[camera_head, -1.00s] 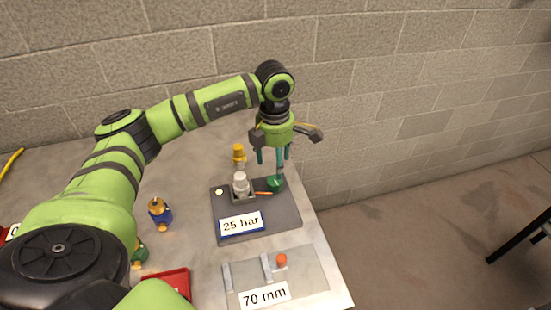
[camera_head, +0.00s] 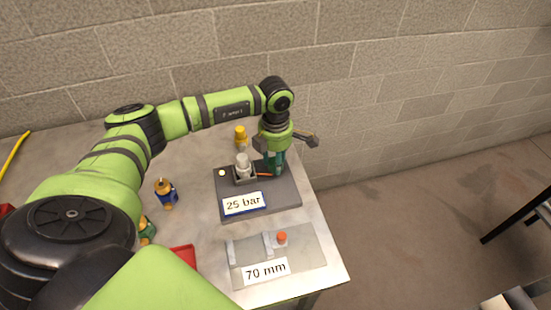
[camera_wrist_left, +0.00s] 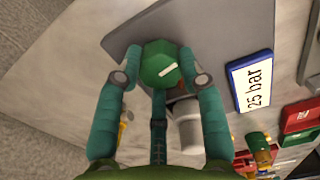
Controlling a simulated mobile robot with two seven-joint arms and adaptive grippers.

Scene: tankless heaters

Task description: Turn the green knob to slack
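The green knob (camera_wrist_left: 158,62) has a white mark on its top and sits on a dark grey plate (camera_head: 285,197) with a "25 bar" label (camera_head: 243,204). My left gripper (camera_head: 274,168) points down over the plate's back right part and hides the knob in the head view. In the left wrist view its teal fingertips (camera_wrist_left: 160,54) stand on both sides of the knob, very close to it. I cannot tell whether they touch it. A third finger lies below the knob in that picture. My right gripper is not in view.
A white-grey fitting (camera_head: 243,166) and an orange pointer (camera_head: 264,174) are beside my left gripper. A yellow-topped part (camera_head: 240,135) stands behind. A "70 mm" plate (camera_head: 310,253) lies in front; a blue and gold valve (camera_head: 165,193) stands left. A block wall rises behind.

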